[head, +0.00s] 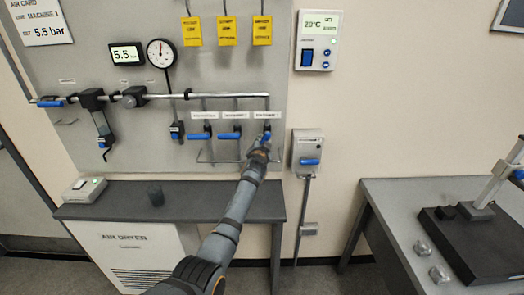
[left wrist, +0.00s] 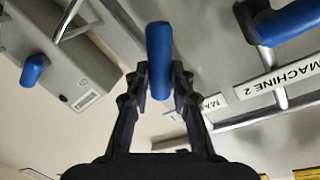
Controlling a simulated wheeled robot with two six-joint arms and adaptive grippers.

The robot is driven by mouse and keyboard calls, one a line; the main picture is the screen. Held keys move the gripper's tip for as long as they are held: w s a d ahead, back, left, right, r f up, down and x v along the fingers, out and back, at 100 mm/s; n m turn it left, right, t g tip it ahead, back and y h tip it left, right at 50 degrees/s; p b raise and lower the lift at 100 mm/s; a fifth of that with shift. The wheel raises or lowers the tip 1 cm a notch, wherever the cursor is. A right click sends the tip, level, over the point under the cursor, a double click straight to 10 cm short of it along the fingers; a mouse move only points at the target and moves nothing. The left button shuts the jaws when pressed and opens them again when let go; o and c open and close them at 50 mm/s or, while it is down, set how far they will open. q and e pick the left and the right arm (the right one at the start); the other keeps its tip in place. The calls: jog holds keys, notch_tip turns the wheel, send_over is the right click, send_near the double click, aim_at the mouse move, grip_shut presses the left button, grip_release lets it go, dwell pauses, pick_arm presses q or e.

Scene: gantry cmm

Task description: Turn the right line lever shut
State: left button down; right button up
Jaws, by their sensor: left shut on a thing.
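The right line lever (head: 267,136) is a blue handle on the rightmost of three drop lines on the wall panel. My left gripper (head: 261,149) reaches up to it from below. In the left wrist view the blue handle (left wrist: 159,50) stands between the two fingers of my left gripper (left wrist: 160,82), which are shut on it. The fingers and wrist partly hide the lever and its valve in the head view. The other two line levers, left (head: 200,136) and middle (head: 230,136), lie level. My right gripper is not in view.
A grey wall box (head: 307,147) with a blue handle is just right of my gripper. A dark bench (head: 130,190) is below the panel. A pressure gauge (head: 160,53) and a 5.5 display (head: 126,54) are upper left. A table (head: 400,200) stands at the right.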

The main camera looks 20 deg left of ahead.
pick_arm(q)
jog(key=shift+a+r+m+p, duration=0.2)
jog(key=shift+m+p, duration=0.35)
jog(key=shift+m, duration=0.25)
jog(key=shift+a+r+m+g+y+p, duration=0.1)
jog(key=shift+r+m+g+y+p, duration=0.25)
jog(key=shift+m, duration=0.8)
jog(key=shift+r+m+g+y+p, duration=0.1)
jog(key=shift+m+y+p, duration=0.35)
jog(key=shift+m, duration=0.75)
jog(key=shift+a+r+m+g+y+p, duration=0.15)
jog(key=shift+r+m+y+p, duration=0.2)
jog(key=shift+m, duration=0.8)
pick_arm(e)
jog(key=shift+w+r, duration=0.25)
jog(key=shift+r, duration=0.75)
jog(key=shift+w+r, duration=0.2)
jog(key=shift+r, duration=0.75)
pick_arm(q)
jog(key=c, duration=1.5)
grip_release()
jog(key=o, duration=0.4)
jog(key=shift+a+f, duration=0.1)
jog(key=shift+f, duration=0.05)
jog(key=shift+c, duration=0.2)
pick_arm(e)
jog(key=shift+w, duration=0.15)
